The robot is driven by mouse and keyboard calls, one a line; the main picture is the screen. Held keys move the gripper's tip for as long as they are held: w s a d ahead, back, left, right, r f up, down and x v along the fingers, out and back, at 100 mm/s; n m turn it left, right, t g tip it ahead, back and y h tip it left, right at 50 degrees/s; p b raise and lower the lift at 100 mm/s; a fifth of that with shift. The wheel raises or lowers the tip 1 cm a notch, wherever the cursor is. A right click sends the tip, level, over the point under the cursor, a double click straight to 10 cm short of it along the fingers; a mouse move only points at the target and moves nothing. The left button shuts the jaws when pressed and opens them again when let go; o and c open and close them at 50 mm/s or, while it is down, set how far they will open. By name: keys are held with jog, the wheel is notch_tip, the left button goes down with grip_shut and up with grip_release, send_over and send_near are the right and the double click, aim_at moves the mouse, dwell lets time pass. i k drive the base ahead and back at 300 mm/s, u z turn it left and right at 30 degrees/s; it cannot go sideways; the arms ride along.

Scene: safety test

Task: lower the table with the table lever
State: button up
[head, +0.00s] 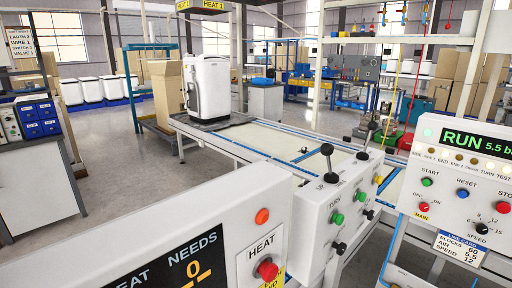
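A white control box (335,195) stands in the middle foreground. A black ball-topped lever (327,151) rises upright from its top, and a second black lever (363,156) stands behind it to the right. Their labels are too small to read, so I cannot tell which is the table lever. The long table (262,139) with a pale top and blue cross strips runs behind the box. A white appliance (208,95) stands on its far left part. My gripper is not in view.
A white "HEAT NEEDS" panel (180,245) with a red HEAT knob (267,269) fills the lower left foreground. A "RUN 5.5" control panel (465,180) stands at the right. A cardboard box (168,95) is beside the appliance. Grey floor (110,150) is open at left.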

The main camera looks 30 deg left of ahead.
aim_at(326, 149)
jog(key=z, duration=0.5)
jog(key=k, duration=0.9)
jog(key=u, duration=1.1)
jog(key=i, duration=1)
